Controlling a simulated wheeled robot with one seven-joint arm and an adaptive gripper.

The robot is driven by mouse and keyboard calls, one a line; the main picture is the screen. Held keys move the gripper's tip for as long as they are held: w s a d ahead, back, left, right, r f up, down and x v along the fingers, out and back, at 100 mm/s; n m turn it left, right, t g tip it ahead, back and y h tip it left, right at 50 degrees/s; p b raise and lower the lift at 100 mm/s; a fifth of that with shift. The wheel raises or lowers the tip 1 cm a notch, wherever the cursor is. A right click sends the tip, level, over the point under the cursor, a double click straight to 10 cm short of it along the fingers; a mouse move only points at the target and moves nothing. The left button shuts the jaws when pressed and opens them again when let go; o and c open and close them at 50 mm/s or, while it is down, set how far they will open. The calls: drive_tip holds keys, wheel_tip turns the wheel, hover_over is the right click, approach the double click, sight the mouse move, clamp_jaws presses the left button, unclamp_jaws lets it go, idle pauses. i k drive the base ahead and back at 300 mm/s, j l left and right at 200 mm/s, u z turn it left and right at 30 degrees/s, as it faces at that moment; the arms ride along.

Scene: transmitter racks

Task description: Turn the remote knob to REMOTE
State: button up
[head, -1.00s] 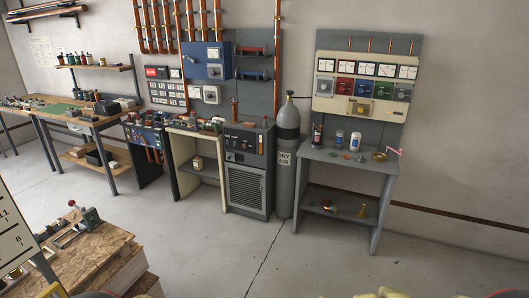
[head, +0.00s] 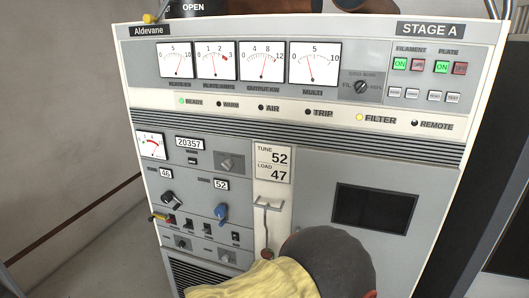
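A grey transmitter rack (head: 300,150) marked "Aldevane" and "STAGE A" fills the head view. Its REMOTE lamp (head: 414,123) is dark. The lower left panel has a grey knob (head: 229,163), a black knob (head: 171,199) and a blue knob (head: 221,212). Below them are two small dark knobs, the left one (head: 182,243) and the right one (head: 227,257). Their labels are too small to read, so I cannot tell which is the remote knob. My arm's yellow and dark grey parts cover the bottom middle of the rack. My gripper is not in view.
A dark window (head: 374,207) is at right. The READY lamp (head: 181,101) is green and the FILTER lamp (head: 360,117) is yellow. Bare floor shows at left.

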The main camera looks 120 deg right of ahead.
sight(227, 163)
drive_tip(key=z, duration=3.8)
drive_tip(key=l, duration=0.1)
